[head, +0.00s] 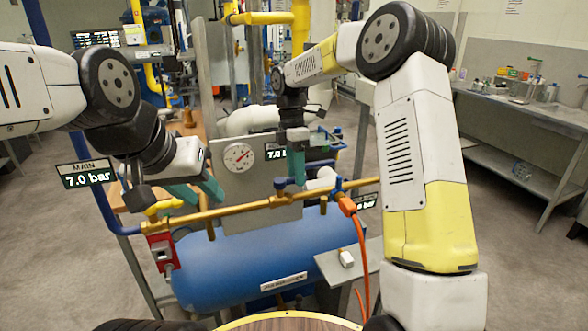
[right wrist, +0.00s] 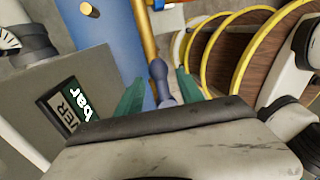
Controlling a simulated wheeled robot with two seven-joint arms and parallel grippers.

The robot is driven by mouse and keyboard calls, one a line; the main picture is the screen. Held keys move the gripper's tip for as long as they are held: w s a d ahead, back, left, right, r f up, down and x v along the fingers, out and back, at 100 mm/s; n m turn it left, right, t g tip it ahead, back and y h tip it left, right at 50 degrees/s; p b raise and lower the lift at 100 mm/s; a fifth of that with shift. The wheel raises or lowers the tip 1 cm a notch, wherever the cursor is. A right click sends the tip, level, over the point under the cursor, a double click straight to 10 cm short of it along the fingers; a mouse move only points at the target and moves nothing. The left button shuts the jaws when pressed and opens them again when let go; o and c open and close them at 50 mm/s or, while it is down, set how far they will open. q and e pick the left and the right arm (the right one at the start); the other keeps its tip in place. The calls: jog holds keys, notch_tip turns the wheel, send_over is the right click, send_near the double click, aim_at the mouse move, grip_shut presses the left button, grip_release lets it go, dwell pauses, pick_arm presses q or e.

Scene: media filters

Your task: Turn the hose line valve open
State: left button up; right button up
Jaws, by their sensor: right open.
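A brass pipe (head: 250,207) runs across the front of the blue tank. A blue-grey valve handle (head: 281,184) sits on the pipe, and it also shows in the right wrist view (right wrist: 159,78). My right gripper (right wrist: 160,90) is open, with one teal finger on each side of this handle; I cannot tell whether they touch it. An orange hose (head: 361,255) hangs from the pipe's right end, beside a blue fitting (head: 339,186). My left gripper (head: 203,192) is open, its teal fingers apart and empty, just above the pipe's left part near a yellow handle (head: 163,206).
A pressure gauge (head: 239,157) is on the grey panel behind the pipe. A "MAIN 7.0 bar" sign (head: 87,174) is at left. The blue tank (head: 245,262) lies below, with a red switch box (head: 162,252) at its left. A bench (head: 530,120) stands at far right.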

notch_tip(320, 180, up, 8)
jog(key=w, duration=0.1)
jog(key=shift+w+a+f, duration=0.2)
jog(key=shift+w+a, duration=0.05)
jog(key=s+d+r+m+t+y, duration=0.1)
jog(key=s+d+r+m+t, duration=0.1)
jog(key=s+d+r+m, duration=0.3)
jog(key=s+d+r+m+t, duration=0.2)
jog(key=s+r+m, duration=0.15)
jog(key=s, duration=0.45)
jog(key=s+d+f+m+t+y, duration=0.1)
jog(key=s+d+f+m+t, duration=0.1)
jog(key=s+m, duration=0.4)
jog(key=s+d+f+m+t+y, duration=0.1)
jog(key=s+d+f+m+t, duration=0.1)
jog(key=s+m, duration=0.4)
jog(key=s, duration=0.2)
jog(key=shift+s+d+f+m, duration=0.3)
jog(key=shift+d+f+m, duration=0.05)
jog(key=shift+f, duration=0.05)
